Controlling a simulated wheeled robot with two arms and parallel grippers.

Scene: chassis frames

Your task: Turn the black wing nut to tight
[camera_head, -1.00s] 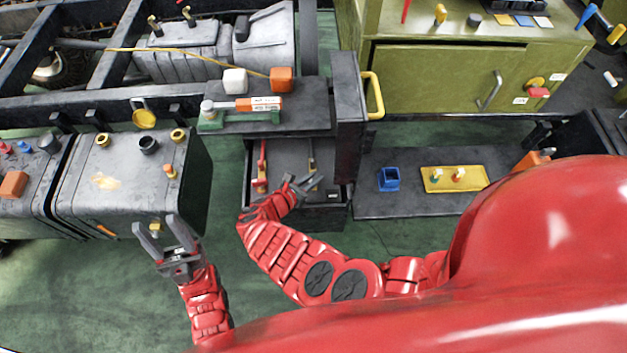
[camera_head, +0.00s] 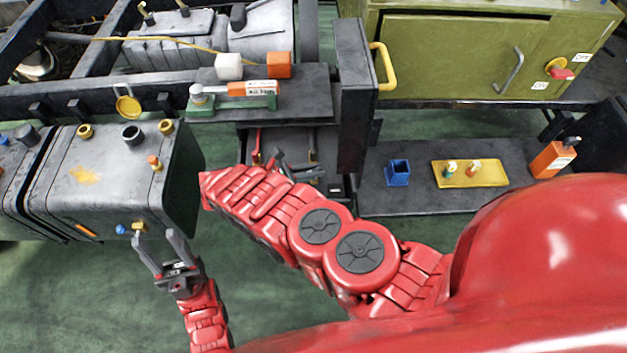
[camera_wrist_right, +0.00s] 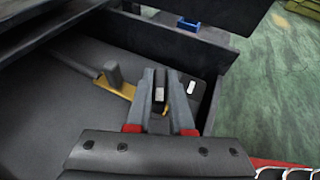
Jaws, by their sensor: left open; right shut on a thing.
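My right gripper (camera_head: 284,163) reaches into the open drawer below the bench, largely behind my right forearm. In the right wrist view its fingers (camera_wrist_right: 162,78) are closed around a small dark piece, apparently the black wing nut (camera_wrist_right: 159,94), with a bit of yellow below it. The fingers hide most of this piece, so its angle cannot be told. A dark upright grip on a yellow bar (camera_wrist_right: 124,88) stands just left of the fingers. My left gripper (camera_head: 158,240) is open and empty, in front of the grey tank (camera_head: 100,190).
The drawer (camera_wrist_right: 222,62) has raised dark walls close around the right gripper. A red-handled part (camera_head: 257,148) stands in its left side. A blue holder (camera_head: 398,172) and a yellow tray (camera_head: 490,181) sit on the low shelf at right. Green floor is free in front.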

